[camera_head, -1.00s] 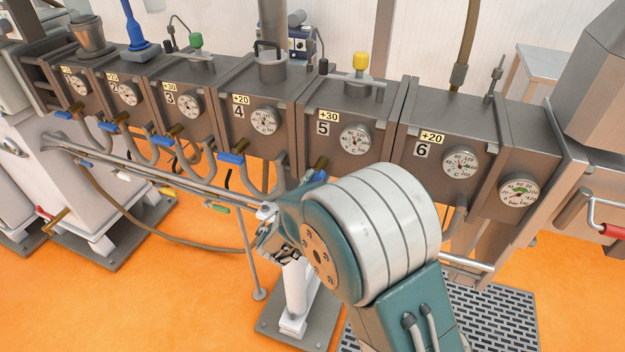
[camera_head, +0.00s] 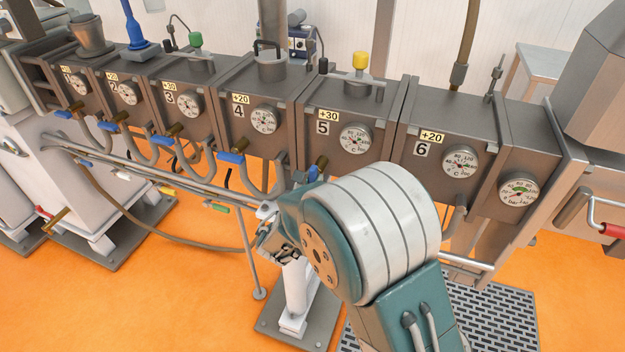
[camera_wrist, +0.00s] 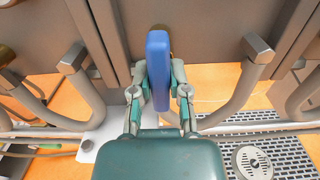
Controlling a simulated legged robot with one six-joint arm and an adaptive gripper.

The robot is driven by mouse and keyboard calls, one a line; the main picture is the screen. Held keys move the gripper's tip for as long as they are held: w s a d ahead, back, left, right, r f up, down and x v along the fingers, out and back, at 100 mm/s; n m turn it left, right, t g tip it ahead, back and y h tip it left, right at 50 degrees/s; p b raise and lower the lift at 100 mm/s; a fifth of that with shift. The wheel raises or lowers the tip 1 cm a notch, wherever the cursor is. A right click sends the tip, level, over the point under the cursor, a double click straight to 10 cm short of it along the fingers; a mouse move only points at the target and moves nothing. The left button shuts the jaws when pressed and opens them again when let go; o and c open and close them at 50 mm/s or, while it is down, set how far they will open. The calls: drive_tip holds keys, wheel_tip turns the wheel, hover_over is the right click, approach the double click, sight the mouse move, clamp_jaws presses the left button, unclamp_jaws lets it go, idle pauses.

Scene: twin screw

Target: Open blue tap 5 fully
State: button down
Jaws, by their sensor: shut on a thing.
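The blue tap 5 handle (camera_wrist: 158,70) stands upright in the middle of the wrist view, between the two fingers of my gripper (camera_wrist: 159,95). The fingers are shut on it from both sides. In the head view a small part of tap 5, its brass and blue top (camera_head: 317,168), shows below the box marked 5 (camera_head: 342,128). The rest of the tap and my fingertips are hidden there behind my arm. In the wrist view most of the brass valve body is hidden behind the handle.
Curved grey pipes flank the tap, one at left (camera_wrist: 75,95) and one at right (camera_wrist: 235,100). Blue tap 4 (camera_head: 231,157) is to the left. Long horizontal pipes (camera_head: 170,178) run below the taps. A grey floor grate (camera_head: 490,315) lies at lower right.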

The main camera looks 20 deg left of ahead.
drive_tip(key=shift+n, duration=0.3)
drive_tip(key=c, duration=0.6)
unclamp_jaws()
drive_tip(key=shift+a, duration=0.15)
drive_tip(key=shift+s, duration=0.1)
drive_tip(key=s+a, duration=0.1)
drive_tip(key=s, duration=1)
drive_tip(key=shift+s, duration=0.35)
drive_tip(key=shift+f, duration=0.1)
